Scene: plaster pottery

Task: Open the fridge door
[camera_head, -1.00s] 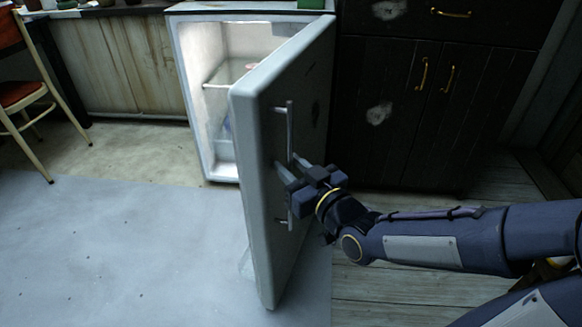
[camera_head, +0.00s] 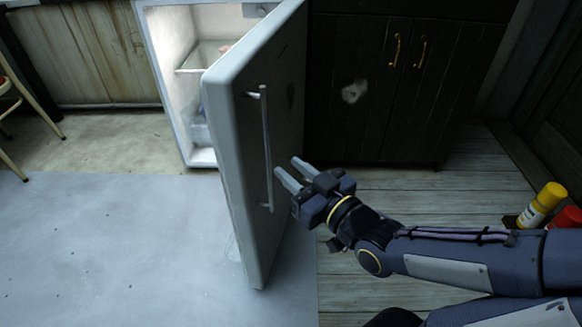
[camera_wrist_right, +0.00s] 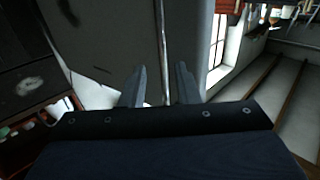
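The fridge door (camera_head: 238,160) stands wide open, swung out toward me, with the lit fridge interior (camera_head: 184,80) showing behind it at left. A long metal bar handle (camera_head: 266,150) runs down the door's outer face. My right gripper (camera_head: 288,170) is just right of the handle's lower half, its two fingers apart and pointing at the door. In the right wrist view the handle (camera_wrist_right: 161,50) runs down toward the gap between the open fingers (camera_wrist_right: 158,85). The fingers look clear of the bar in the head view. My left gripper is not in view.
Dark cabinets (camera_head: 400,90) with brass handles stand right of the fridge. A yellow bottle (camera_head: 540,205) and a red one (camera_head: 565,217) are at the right edge. A chair (camera_head: 15,110) is at far left. The floor (camera_head: 100,245) left of the door is clear.

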